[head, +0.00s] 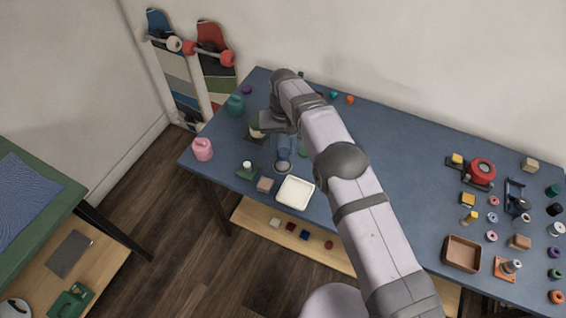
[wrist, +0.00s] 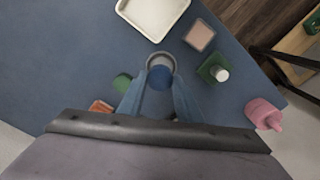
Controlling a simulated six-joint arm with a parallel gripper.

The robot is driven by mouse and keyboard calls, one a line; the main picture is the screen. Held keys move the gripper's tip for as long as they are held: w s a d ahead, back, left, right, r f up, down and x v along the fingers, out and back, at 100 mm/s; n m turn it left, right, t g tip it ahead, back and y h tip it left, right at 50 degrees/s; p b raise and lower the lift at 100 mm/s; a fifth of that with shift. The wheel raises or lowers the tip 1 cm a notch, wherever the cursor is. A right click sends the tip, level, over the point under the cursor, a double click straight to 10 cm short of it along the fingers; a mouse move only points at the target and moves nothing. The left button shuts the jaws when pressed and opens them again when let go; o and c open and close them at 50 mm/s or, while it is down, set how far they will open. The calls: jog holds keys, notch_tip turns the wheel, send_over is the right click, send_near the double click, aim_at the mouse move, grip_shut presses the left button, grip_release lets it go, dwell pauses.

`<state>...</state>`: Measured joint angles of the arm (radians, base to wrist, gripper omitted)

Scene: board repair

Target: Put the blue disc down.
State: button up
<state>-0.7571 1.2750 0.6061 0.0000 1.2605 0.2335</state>
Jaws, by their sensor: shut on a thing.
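My gripper (wrist: 159,88) is shut on the blue disc (wrist: 160,78), which sits between its two blue fingertips in the wrist view. A round grey rim (wrist: 159,59) shows just beyond the disc, at the fingertips. I cannot tell whether it is part of the held thing or lies under it. In the head view my gripper (head: 283,152) hangs over the left part of the blue table (head: 400,160), and the disc cannot be made out clearly there. I cannot tell whether the disc touches anything below.
A white tray (head: 295,205), a pinkish block (head: 265,184) and a green base with a white peg (head: 246,172) stand close by. A pink bottle (head: 203,149) is near the left edge. A green thing (wrist: 122,82) lies left of the fingers. The table's middle is mostly clear.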

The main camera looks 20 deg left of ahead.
jog(key=shift+r, duration=0.3)
dwell(0.4)
jog(key=shift+s+d+r+m, duration=0.4)
jog(key=shift+d+r+m, duration=0.1)
jog(key=shift+r, duration=0.1)
jog(key=s+d+r+m, duration=0.3)
jog(key=s+d+m, duration=0.1)
jog(key=s+d, duration=0.3)
jog(key=p, duration=0.3)
send_near(295, 194)
jog(key=shift+f, duration=2.7)
jog(key=shift+f, duration=0.15)
jog(key=o, duration=0.6)
jog(key=shift+c, duration=0.2)
jog(key=shift+o, duration=0.4)
